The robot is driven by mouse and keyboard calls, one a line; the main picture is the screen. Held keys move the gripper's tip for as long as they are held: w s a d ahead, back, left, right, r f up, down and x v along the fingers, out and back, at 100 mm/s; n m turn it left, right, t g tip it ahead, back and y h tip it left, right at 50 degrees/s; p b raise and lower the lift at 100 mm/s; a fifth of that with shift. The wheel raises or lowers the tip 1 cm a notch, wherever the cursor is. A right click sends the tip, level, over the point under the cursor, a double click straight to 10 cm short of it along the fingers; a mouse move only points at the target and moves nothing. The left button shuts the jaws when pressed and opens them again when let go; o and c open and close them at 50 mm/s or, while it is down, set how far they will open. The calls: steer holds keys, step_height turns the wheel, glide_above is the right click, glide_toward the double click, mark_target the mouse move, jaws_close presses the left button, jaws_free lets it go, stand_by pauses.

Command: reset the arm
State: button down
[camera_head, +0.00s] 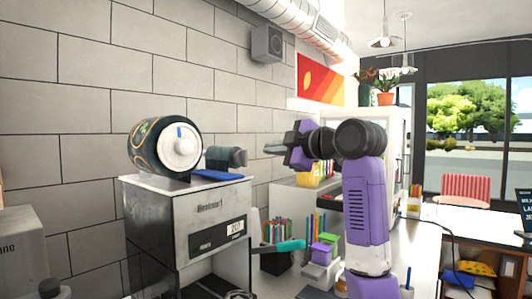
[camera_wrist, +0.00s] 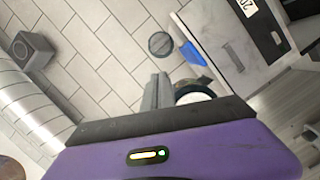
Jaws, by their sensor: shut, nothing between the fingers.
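My gripper (camera_head: 270,148) is raised in the middle of the head view, at the end of my purple and black arm, pointing left toward the wall. Its fingers are shut and empty. The grey fingers (camera_wrist: 157,92) also show in the wrist view. The cup sealer (camera_head: 190,215) stands left of my gripper, apart from it. It is a white and black box with a display, a large film roll (camera_head: 180,147) on top and a teal-gripped handle (camera_head: 283,246) at its right. Part of the sealer also shows in the wrist view (camera_wrist: 225,40), at the upper right.
A counter behind my arm holds colored straws (camera_head: 277,231) and purple and green boxes (camera_head: 320,252). A grey speaker (camera_head: 267,43) and a silver duct (camera_head: 300,22) are above. A potted plant (camera_head: 386,98) stands on a cabinet. The space between gripper and sealer looks clear.

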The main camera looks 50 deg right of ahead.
stand_by(0.3)
step_height(320, 180, up, 6)
steer(key=s+d+m+t+h, duration=0.2)
steer(key=m+t+h, duration=0.1)
steer(key=m, duration=0.2)
steer(key=s+a+f+m+t+h, duration=0.1)
steer(key=a+f+m+h, duration=0.2)
steer(key=f, duration=0.6)
steer(key=a+f+m, duration=0.2)
steer(key=f+m, duration=0.2)
steer(key=f, duration=0.5)
steer(key=s+a+f+m, duration=0.1)
steer(key=s+a+f, duration=0.3)
steer(key=a+f, duration=0.3)
steer(key=s+a+f+m, duration=0.25)
steer(key=a+f, duration=0.25)
steer(key=f, duration=0.5)
steer(key=s+a+f+n+g+y, duration=0.1)
steer(key=s+a+f+g+y, duration=0.1)
steer(key=s+a+f, duration=0.4)
steer(key=s+a+f+n+g+y, duration=0.2)
steer(key=s+a+f+y, duration=0.2)
steer(key=s, duration=1.1)
steer(key=s+a+f+n+g+y, duration=0.1)
steer(key=s+a+f+n+y, duration=0.1)
steer(key=s+a+f, duration=0.8)
steer(key=shift+s+a+g+y, duration=0.25)
steer(key=shift+g+y, duration=0.15)
steer(key=shift+y, duration=0.1)
